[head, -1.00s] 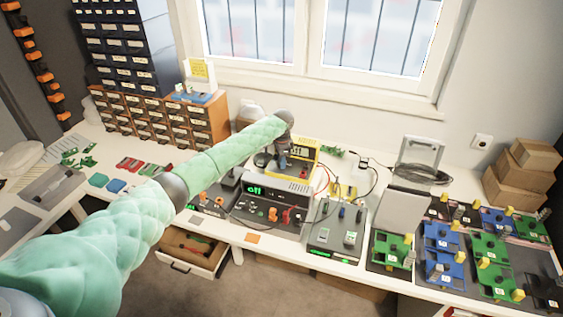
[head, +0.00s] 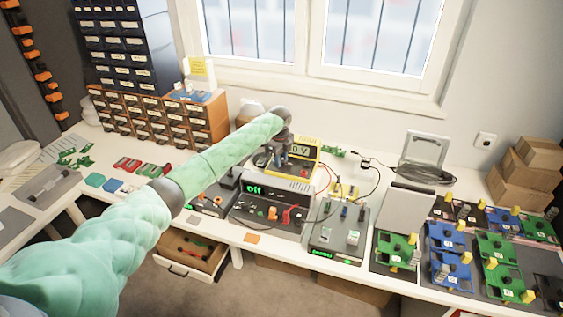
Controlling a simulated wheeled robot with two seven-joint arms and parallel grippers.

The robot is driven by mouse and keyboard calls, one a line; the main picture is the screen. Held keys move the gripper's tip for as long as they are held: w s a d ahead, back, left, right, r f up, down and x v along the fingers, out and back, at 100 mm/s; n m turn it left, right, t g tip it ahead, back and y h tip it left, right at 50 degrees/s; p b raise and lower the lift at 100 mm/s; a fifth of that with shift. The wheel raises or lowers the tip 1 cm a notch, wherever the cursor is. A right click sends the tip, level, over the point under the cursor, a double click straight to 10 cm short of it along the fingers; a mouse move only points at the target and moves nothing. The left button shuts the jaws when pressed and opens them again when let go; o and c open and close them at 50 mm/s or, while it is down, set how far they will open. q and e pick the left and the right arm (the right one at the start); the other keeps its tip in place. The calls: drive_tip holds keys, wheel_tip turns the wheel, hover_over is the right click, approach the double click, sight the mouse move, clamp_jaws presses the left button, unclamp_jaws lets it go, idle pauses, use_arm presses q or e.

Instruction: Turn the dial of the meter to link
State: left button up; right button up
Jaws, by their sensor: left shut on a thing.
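The yellow meter (head: 305,163) stands on top of a grey bench instrument in the head view, near the middle of the table. Its display shows what looks like "0 V". My left gripper (head: 278,161) is at the front left of the meter, pointing down onto its face. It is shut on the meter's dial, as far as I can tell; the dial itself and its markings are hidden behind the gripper. My right gripper is not in view.
The grey instrument (head: 270,205) below the meter shows "off". A grey box (head: 340,232) with sockets stands to its right, with cables lying around. Circuit boards (head: 445,236) fill the right of the table. An open drawer (head: 190,262) hangs under the front edge.

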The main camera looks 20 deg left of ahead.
use_arm(q)
drive_tip(key=m+b, duration=0.2)
drive_tip(key=m, duration=0.2)
drive_tip(key=m+b, duration=0.2)
drive_tip(key=m, duration=0.3)
drive_tip(key=shift+w+a+r, duration=0.15)
drive_tip(key=shift+r, duration=0.05)
drive_tip(key=shift+m, duration=0.6)
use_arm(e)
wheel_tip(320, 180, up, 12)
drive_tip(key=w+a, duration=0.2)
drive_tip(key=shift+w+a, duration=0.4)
use_arm(q)
drive_tip(key=o, duration=1)
drive_tip(key=shift+f, duration=0.1)
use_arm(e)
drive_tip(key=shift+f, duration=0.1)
use_arm(q)
drive_tip(key=shift+r, duration=0.25)
drive_tip(key=r+b, duration=0.2)
drive_tip(key=r, duration=0.5)
drive_tip(key=shift+a+r, duration=0.15)
drive_tip(key=shift+a, duration=0.05)
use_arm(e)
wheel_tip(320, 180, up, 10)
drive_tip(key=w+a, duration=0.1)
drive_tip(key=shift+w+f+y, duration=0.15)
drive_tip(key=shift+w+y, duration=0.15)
